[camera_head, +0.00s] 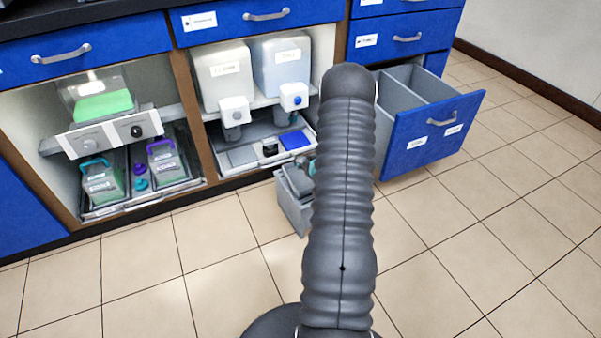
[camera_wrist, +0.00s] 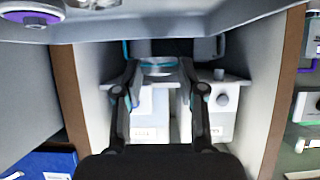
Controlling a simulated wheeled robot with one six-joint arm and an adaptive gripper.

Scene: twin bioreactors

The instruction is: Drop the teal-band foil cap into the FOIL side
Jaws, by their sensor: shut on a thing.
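In the wrist view my gripper (camera_wrist: 158,72) is shut on a pale, shiny round piece with a teal edge (camera_wrist: 158,66), which looks like the teal-band foil cap. Its lower part is hard to make out. In the head view my arm hides most of the gripper and the cap. The open blue drawer (camera_head: 436,133) at the right has a grey divider and two compartments. Its front bears two white labels, too small to read, so I cannot tell which side is FOIL. The drawer is to the right of my arm.
The left bay holds a teal-handled vessel (camera_head: 102,180), a purple-handled vessel (camera_head: 167,162) and small caps on a tray. White containers (camera_head: 224,75) stand in the middle bay. Tiled floor right of my arm is clear.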

